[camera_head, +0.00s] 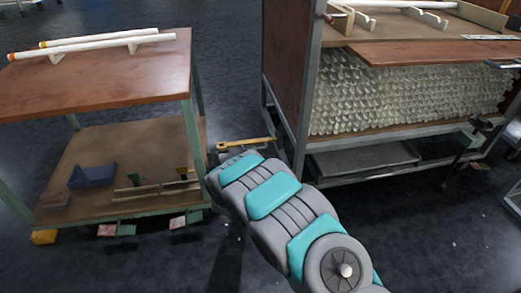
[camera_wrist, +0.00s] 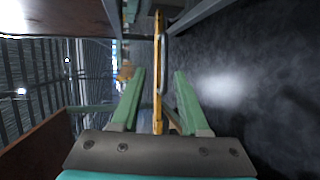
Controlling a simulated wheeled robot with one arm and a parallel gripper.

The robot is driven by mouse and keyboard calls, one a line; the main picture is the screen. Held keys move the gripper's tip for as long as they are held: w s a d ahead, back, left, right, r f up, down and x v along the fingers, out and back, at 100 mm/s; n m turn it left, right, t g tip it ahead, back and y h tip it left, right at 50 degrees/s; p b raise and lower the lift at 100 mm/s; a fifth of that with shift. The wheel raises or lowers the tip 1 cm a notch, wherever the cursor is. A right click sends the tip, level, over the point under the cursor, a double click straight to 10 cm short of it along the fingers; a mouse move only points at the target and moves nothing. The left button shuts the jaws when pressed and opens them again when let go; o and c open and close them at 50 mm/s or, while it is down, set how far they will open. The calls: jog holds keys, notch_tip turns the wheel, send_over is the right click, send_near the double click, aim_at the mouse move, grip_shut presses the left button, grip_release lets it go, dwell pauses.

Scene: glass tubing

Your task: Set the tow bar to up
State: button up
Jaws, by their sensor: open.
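The tow bar, a thin yellow bar (camera_head: 246,142), shows in the head view between the left cart and the right bench, lying close to level. In the wrist view the yellow bar (camera_wrist: 158,95) runs away from the camera, with a grey handle-like piece beside its far part. My gripper (camera_wrist: 159,72) is open, its two green fingers on either side of the bar with gaps visible. I cannot tell how deep the bar sits between them. In the head view my arm hides most of the gripper and the bar's near end.
The left cart (camera_head: 100,85) carries white tubes (camera_head: 90,44) on top and a blue bin (camera_head: 92,176) on its lower shelf. The right bench (camera_head: 430,52) holds stacked glass tubing (camera_head: 410,98). Dark floor lies open between them.

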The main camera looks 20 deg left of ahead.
jog(key=shift+t, duration=0.3)
jog(key=shift+a+f+b+x, duration=0.1)
jog(key=shift+f+b+x, duration=0.1)
jog(key=shift+x, duration=1.1)
jog(key=shift+a+f+b+x, duration=0.1)
jog(key=shift+f+b+x, duration=0.1)
jog(key=shift+x, duration=1.1)
jog(key=shift+a+f+b+x, duration=0.1)
jog(key=shift+f+b+x, duration=0.1)
jog(key=shift+x, duration=1.1)
jog(key=shift+s, duration=0.15)
jog(key=shift+c, duration=0.2)
grip_shut()
